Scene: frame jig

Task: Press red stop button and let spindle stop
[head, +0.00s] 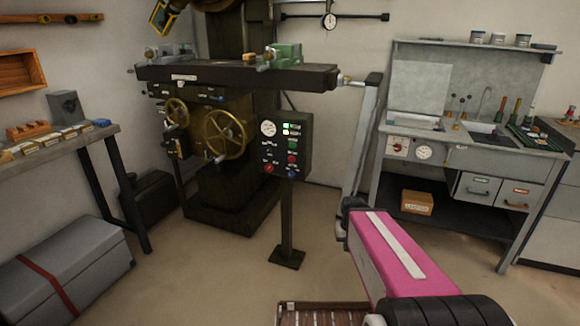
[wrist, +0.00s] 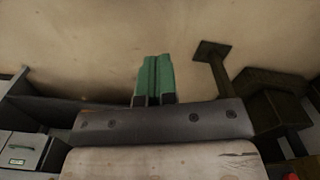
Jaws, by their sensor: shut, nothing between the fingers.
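The control box (head: 286,146) stands on a dark post in front of the milling machine in the head view. Its face has a round gauge, lit indicators and several small buttons, with a red one (head: 268,168) at the lower left and another red one higher at the right. Their labels are too small to read. The milling machine (head: 225,130) is behind it; its spindle is not clearly visible, so turning cannot be judged. My gripper (wrist: 154,80) shows in the wrist view, green fingers together and empty, over floor, apart from the post (wrist: 218,72).
A workbench (head: 470,150) with a sink and drawers stands at the right. A side table (head: 60,140) and a grey chest (head: 62,268) with a red strap are at the left. The floor (head: 210,285) before the post is clear. My pink arm fills the lower right.

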